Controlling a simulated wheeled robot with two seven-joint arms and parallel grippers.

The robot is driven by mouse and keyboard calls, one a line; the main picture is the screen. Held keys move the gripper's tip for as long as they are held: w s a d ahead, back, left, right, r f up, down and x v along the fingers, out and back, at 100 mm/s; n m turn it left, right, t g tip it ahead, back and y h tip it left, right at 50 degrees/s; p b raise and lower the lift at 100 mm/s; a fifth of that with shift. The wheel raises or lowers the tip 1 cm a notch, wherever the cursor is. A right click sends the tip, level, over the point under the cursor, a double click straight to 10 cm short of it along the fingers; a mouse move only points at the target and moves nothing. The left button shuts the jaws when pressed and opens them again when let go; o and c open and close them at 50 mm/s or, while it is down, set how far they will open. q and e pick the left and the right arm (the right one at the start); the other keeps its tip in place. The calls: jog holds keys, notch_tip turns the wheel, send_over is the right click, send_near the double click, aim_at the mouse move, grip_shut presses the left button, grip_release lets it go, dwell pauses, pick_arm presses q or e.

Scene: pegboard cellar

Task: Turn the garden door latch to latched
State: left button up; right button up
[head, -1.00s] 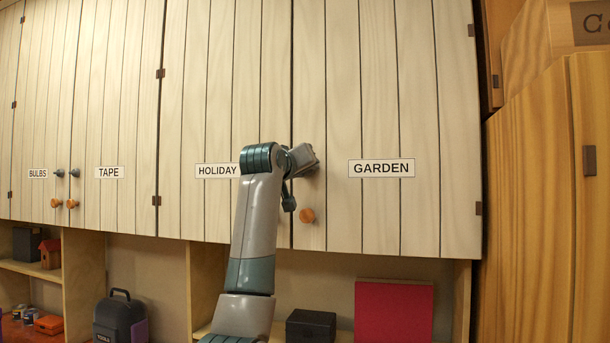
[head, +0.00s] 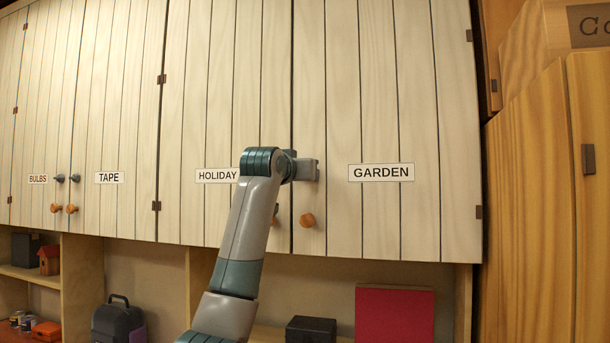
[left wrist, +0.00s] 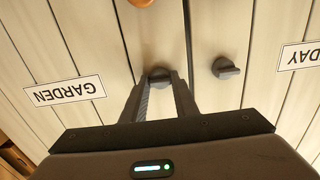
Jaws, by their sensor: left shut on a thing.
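The garden door (head: 372,120) is the pale plank door labelled GARDEN and is closed. Its dark latch knob (left wrist: 158,74) sits near the door's left edge and shows in the left wrist view between the fingertips. My left gripper (left wrist: 160,84) is shut on this latch knob; in the head view the gripper (head: 305,169) covers it. The fingers hide most of the knob, so I cannot tell which way it points. My right gripper is not in view.
A second dark latch (left wrist: 226,68) is on the neighbouring HOLIDAY door (head: 215,120). An orange pull knob (head: 307,220) sits below the garden latch. A wooden cabinet (head: 535,200) stands at the right. A red panel (head: 394,315) and a dark box (head: 311,329) are below.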

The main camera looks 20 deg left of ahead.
pick_arm(q)
jog(key=o, duration=1)
jog(key=shift+s, duration=0.1)
jog(key=s+b, duration=0.3)
jog(key=s, duration=0.2)
jog(key=s+b, duration=0.3)
jog(key=s, duration=0.3)
jog(key=s+b, duration=0.3)
jog(key=s, duration=0.3)
jog(key=shift+s+a, duration=0.1)
jog(key=shift+a, duration=0.2)
jog(key=shift+f, duration=0.15)
